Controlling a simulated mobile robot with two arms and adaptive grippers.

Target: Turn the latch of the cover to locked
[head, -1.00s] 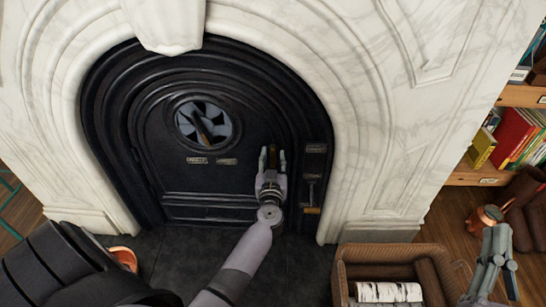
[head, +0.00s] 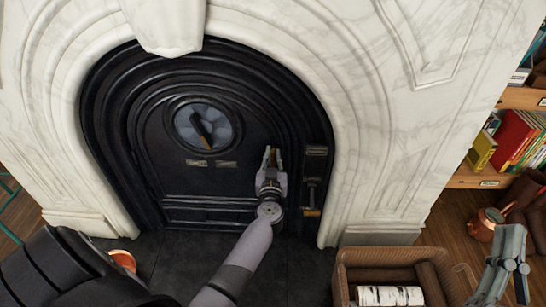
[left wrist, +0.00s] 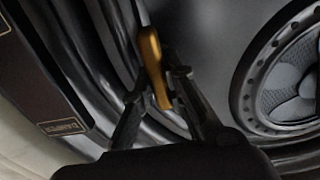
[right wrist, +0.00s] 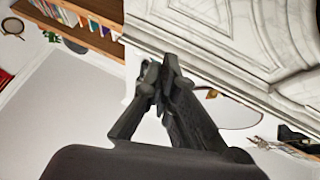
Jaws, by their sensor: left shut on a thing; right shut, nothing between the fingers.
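The cover (head: 225,185) is a black arched door set in the fireplace. In the left wrist view, the latch (left wrist: 151,52) is a slim brass-coloured handle near the edge of the cover. My left gripper (head: 271,152) is at the right side of the cover, and its fingers (left wrist: 158,88) are shut on the latch. The fingers hide most of the latch in the head view. My right gripper (head: 511,242) is shut and empty, well off to the right; it also shows shut in the right wrist view (right wrist: 160,75).
A round vent (head: 203,128) with a dark handle is in the cover. A lever (head: 312,195) with a brass end stands right of my left gripper. A log basket (head: 343,262) is in front, a copper pot (head: 481,225) and bookshelf (head: 480,179) at the right.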

